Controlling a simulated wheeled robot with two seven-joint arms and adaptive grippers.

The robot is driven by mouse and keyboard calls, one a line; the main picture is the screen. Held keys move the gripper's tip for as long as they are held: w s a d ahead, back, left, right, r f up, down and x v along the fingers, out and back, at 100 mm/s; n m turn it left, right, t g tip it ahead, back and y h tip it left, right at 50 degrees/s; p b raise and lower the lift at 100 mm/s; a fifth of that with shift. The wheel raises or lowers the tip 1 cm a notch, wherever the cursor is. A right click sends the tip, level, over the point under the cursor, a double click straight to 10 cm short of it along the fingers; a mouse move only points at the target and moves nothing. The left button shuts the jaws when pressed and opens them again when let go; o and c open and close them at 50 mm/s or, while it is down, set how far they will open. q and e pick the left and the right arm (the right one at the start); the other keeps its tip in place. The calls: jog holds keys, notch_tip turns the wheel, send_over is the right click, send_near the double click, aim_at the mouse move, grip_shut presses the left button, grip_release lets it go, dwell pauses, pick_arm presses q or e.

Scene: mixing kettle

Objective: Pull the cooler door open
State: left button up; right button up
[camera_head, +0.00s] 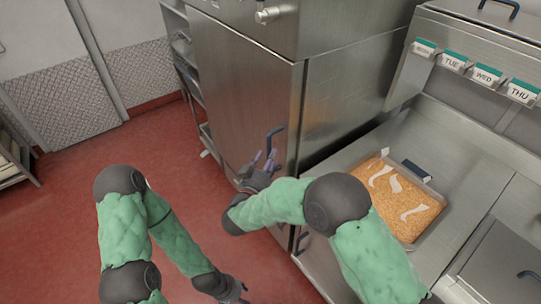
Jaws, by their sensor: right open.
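The cooler door (235,85) is the tall steel front of the cabinet at the centre and looks closed. Its blue handle (272,137) stands out near the door's right edge. My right gripper (264,160) is open, with its fingers pointing up just below and beside the handle. I cannot tell whether a finger touches it. My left gripper (238,290) hangs low at the bottom centre, apart from the door; its fingers are too small and dark to read.
A steel counter to the right holds a tray (441,200) of orange grains with white pieces. Labelled day bins (486,75) line the back. A shelf rack (188,70) stands left of the cooler. Red floor (90,180) is clear at the left.

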jog(key=shift+x, duration=1.45)
grip_shut()
jog(key=shift+a, duration=0.1)
